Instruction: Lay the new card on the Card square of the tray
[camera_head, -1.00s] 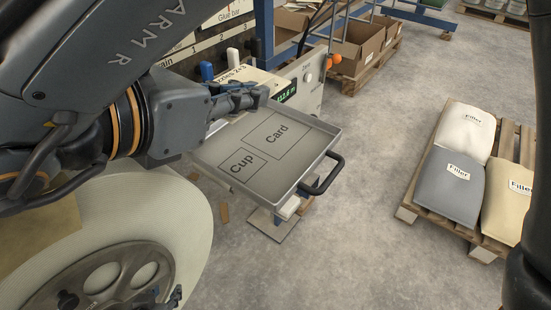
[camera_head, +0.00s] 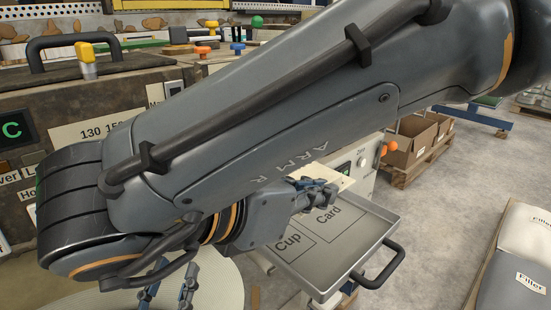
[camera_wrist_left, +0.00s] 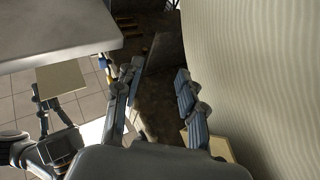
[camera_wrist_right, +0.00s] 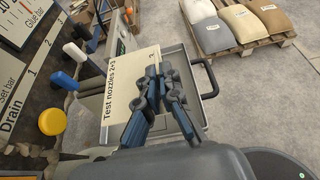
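The tray (camera_head: 345,265) has outlined Card and Cup squares and a black handle at its right. My right gripper (camera_head: 318,188) is at the tray's far left edge. It is shut on the cream card (camera_head: 330,176), which reads "Test nozzles 2+3" in the right wrist view (camera_wrist_right: 128,92). There the fingers (camera_wrist_right: 163,75) close at the card's edge, and the card hides part of the tray. The left wrist view shows the held card (camera_wrist_left: 62,80) raised beside the tray's underside (camera_wrist_left: 60,30). My left gripper (camera_wrist_left: 158,72) is open and empty, low at the bottom of the head view (camera_head: 167,294).
A large cream roll (camera_wrist_left: 250,70) stands close beside my left gripper. A machine panel (camera_head: 90,120) fills the left. Filler bags on a pallet (camera_head: 515,270) lie to the right, with open floor between.

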